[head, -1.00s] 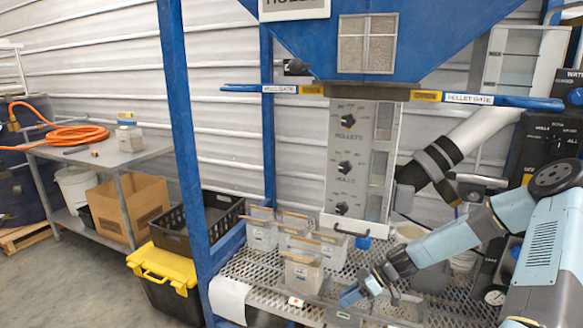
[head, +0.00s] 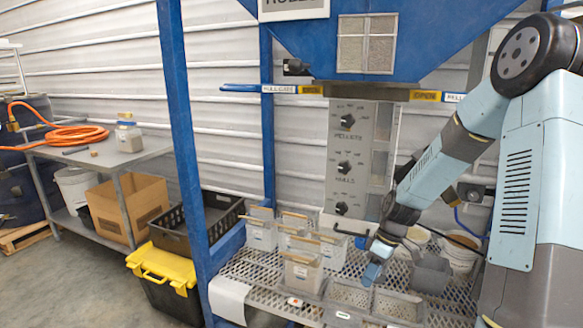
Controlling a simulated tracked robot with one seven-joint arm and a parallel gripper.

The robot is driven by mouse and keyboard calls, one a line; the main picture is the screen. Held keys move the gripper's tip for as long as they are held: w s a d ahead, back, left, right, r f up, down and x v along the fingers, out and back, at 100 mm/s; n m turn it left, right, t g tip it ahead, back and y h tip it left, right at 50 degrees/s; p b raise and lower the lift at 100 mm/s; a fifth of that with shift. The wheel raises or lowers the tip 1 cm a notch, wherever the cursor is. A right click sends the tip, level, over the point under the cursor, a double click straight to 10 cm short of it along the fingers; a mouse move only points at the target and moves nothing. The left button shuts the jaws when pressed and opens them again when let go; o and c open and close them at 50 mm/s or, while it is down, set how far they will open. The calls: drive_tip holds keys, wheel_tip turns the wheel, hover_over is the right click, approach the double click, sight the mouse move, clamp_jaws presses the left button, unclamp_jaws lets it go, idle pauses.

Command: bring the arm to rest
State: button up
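My arm comes in from the right in the head view and bends down to the left. My arm hides part of the panel's right side and the right end of the gate bar.
Clear bins (head: 301,272) stand on the mesh shelf left of my gripper. The control panel (head: 347,160) hangs behind, under the blue hopper (head: 340,60). White buckets (head: 458,252) stand at right. A blue post (head: 186,150) rises at left, near a yellow-lidded tote (head: 162,265).

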drive_tip(key=s+r+m+t+h, duration=0.2)
drive_tip(key=s+r+m, duration=0.15)
drive_tip(key=r, duration=0.55)
drive_tip(key=s+r+m+t+h, duration=0.15)
drive_tip(key=s+r, duration=0.25)
drive_tip(key=r, duration=0.5)
drive_tip(key=s+d+r+m+t, duration=0.1)
drive_tip(key=s+r+m+t, duration=0.3)
drive_tip(key=s+r, duration=0.8)
drive_tip(key=shift+s+m, duration=0.8)
drive_tip(key=shift+s, duration=0.25)
